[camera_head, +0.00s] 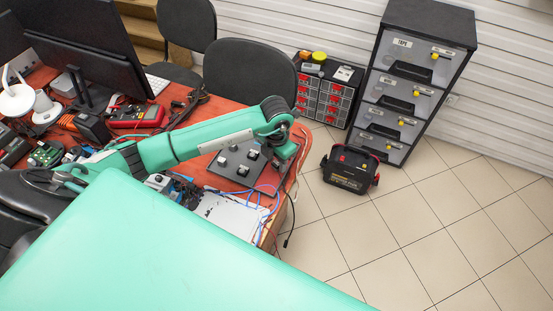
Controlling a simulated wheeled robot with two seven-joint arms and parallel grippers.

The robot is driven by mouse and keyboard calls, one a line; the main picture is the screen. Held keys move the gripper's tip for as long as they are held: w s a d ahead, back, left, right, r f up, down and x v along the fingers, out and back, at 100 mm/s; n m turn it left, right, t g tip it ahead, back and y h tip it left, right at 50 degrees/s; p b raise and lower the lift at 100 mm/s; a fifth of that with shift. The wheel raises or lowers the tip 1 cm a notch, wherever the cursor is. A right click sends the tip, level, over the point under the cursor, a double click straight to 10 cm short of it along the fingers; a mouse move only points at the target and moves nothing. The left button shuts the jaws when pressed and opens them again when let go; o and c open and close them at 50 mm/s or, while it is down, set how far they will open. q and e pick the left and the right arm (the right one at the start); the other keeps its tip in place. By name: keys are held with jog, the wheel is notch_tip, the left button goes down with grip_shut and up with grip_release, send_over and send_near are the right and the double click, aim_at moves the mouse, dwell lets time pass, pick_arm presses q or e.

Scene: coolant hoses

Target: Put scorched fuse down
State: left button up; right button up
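My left arm reaches in from the left over the red-brown table (177,166). Its gripper (284,152) is at the table's right edge, beside a dark panel (237,178) that carries several small pale-topped blocks. The fingertips are too small and too covered by the wrist to show whether they are open or shut. I cannot make out the scorched fuse, in the gripper or on the table. My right gripper is not in view.
A white board (232,212) with blue and red cables lies at the table's front right. Red multimeter (135,116), monitor (92,45) and small lamp (16,98) crowd the left. A black toolbox (349,168), red-drawer organizer (327,98) and drawer cabinet (412,85) stand on open tiled floor.

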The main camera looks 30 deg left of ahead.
aim_at(277, 162)
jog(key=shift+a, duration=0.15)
pick_arm(q)
jog(key=shift+r, duration=0.45)
notch_tip(277, 162, up, 3)
jog(key=shift+r, duration=0.1)
notch_tip(277, 162, up, 8)
jog(key=b, duration=0.1)
jog(key=shift+r+b, duration=0.15)
jog(key=shift+b, duration=0.2)
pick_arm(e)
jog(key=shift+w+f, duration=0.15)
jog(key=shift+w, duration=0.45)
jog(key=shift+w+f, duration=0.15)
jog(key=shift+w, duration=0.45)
